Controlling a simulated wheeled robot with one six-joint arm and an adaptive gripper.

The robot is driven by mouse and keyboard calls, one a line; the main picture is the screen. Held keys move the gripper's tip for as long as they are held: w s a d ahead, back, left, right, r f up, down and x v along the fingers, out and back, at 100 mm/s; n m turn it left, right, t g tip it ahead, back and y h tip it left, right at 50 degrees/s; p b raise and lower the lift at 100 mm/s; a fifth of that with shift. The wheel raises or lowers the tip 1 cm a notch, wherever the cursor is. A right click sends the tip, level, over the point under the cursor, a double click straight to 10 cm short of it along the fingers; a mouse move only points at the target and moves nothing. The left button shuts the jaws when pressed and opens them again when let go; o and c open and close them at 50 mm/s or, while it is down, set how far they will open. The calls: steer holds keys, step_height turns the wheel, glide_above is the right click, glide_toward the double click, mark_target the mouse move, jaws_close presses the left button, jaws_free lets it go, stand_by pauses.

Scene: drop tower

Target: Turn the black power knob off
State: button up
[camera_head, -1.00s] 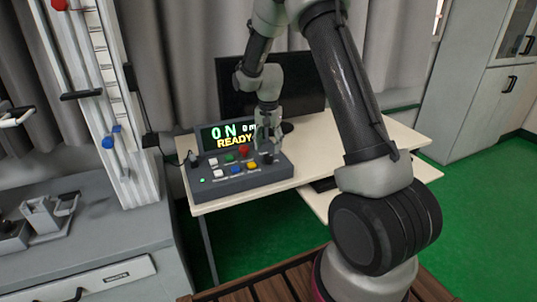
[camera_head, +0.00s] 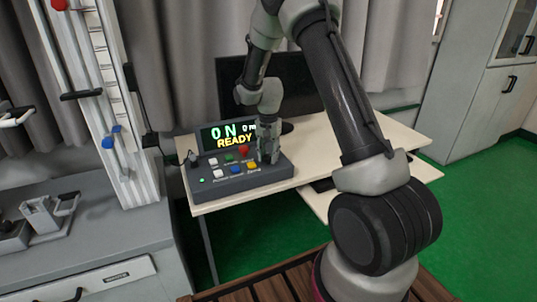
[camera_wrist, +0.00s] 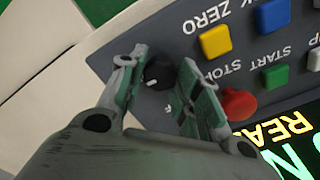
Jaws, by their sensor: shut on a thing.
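The black power knob (camera_wrist: 158,74) is round with a white pointer line and sits at the panel's end, near the red stop button (camera_wrist: 239,104). My gripper (camera_head: 267,158) is down at the right end of the box, and its fingers hide the knob in the head view. In the wrist view my gripper (camera_wrist: 161,83) has its fingers on either side of the knob, shut on it.
Yellow (camera_wrist: 215,41), blue, green and white buttons lie close beside the fingers. A dark monitor (camera_head: 290,85) stands behind the box. A white rail tower (camera_head: 112,110) and a grey cabinet (camera_head: 90,235) are at the left.

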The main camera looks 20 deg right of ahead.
steer(key=shift+n, duration=0.3)
steer(key=n, duration=0.3)
steer(key=shift+n, duration=0.3)
steer(key=n, duration=0.4)
steer(key=shift+n, duration=0.3)
steer(key=n, duration=0.4)
steer(key=shift+n, duration=2.5)
steer(key=o, duration=1.1)
steer(key=shift+c, duration=0.2)
